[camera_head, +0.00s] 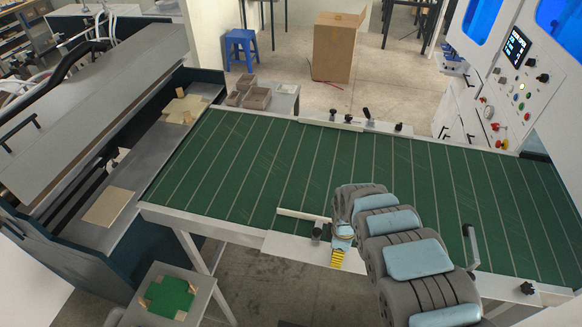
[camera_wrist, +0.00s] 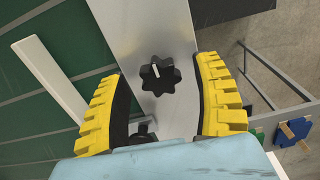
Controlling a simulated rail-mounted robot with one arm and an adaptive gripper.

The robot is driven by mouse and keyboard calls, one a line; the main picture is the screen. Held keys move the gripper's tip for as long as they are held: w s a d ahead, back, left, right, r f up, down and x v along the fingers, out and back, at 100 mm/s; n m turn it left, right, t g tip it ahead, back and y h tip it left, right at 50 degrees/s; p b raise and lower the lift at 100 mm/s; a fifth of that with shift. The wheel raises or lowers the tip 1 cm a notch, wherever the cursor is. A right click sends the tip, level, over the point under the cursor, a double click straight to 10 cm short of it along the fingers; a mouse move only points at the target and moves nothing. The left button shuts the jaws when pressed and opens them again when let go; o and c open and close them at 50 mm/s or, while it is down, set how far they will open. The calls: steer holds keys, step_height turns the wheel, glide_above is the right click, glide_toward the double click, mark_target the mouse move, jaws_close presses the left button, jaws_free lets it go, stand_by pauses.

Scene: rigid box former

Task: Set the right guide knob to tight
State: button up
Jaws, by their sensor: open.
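A black lobed knob (camera_wrist: 159,75) with a short white mark sits on a pale metal plate (camera_wrist: 150,30) in the wrist view. Its mark points almost straight up in that view. My gripper (camera_wrist: 161,68) has its two yellow fingers apart, one on each side of the knob, with a visible gap on both sides. No tight or loose lettering is readable. In the head view, my gripper (camera_head: 338,258) is over the near edge of the green conveyor. A small dark knob (camera_head: 317,232) shows just left of it; I cannot tell whether it is the same knob.
A white guide bar (camera_wrist: 62,88) lies beside the plate, over the green belt (camera_head: 240,165). A dark clamp (camera_wrist: 143,132) is low between my fingers. Far-side knobs (camera_head: 366,113) and a crank handle (camera_head: 470,245) stand along the conveyor edges. A stand (camera_head: 203,296) is at lower left.

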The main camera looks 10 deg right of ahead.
step_height(320, 180, up, 18)
steer(key=p, duration=1.1)
steer(key=w+a+r+t+y, duration=0.1)
steer(key=w+a+r+t, duration=0.1)
steer(key=w+a, duration=0.4)
steer(key=w+a+r+m+t+y, duration=0.1)
steer(key=w+a+t, duration=0.2)
steer(key=w+a, duration=0.3)
steer(key=shift+w+a+r+t+y, duration=0.2)
steer(key=shift+w+r+t+y, duration=0.15)
steer(key=shift+w, duration=2.35)
